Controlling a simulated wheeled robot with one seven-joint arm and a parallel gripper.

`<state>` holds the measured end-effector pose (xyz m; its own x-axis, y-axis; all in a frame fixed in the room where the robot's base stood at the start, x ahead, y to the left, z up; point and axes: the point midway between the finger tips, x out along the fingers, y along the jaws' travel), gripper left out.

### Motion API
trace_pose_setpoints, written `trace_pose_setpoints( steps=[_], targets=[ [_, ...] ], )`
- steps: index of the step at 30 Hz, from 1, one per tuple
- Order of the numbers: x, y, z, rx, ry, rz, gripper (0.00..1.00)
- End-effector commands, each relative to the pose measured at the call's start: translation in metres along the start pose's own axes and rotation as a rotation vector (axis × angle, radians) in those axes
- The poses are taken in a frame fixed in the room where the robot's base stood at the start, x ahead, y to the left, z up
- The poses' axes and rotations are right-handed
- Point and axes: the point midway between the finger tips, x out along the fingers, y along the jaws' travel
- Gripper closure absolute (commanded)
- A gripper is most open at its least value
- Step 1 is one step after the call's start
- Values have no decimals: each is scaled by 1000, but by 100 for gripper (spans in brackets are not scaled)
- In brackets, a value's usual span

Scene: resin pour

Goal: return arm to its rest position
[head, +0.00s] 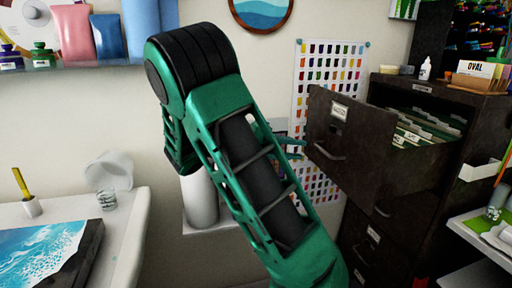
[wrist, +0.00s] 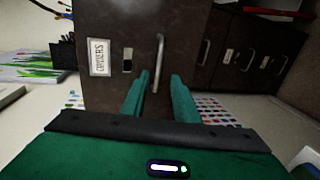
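My green arm rises across the middle of the head view and hides part of the wall behind it. My gripper (wrist: 161,75) is open, its two teal fingers apart with nothing held between them. In the head view the fingers (head: 297,149) point right at the front of a pulled-out cabinet drawer (head: 345,125). The drawer's metal handle (wrist: 159,60) stands upright in the wrist view, just ahead of the fingertips and lined up with the gap between them. It also shows in the head view (head: 328,153), a little right of the fingertips.
The open drawer, full of hanging files (head: 425,128), juts from the dark cabinet (head: 385,235). A white table (head: 128,235) with a blue sea picture (head: 45,255) stands left. A shelf with jars (head: 40,58) is upper left. A white side table (head: 480,232) is right.

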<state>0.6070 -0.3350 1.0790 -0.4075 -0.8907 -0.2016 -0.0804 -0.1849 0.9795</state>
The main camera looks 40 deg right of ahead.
Motion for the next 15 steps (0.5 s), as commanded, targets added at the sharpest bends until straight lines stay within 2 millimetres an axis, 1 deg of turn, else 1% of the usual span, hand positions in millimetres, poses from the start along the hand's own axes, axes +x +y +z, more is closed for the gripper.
trace_pose_setpoints(
  steps=[8,11,15],
  targets=[
    [1,-2,1,1,-1,-12,73],
    [13,-8,7,5,-13,-73,73],
    [38,-30,25,15,-42,-247,73]
  ],
)
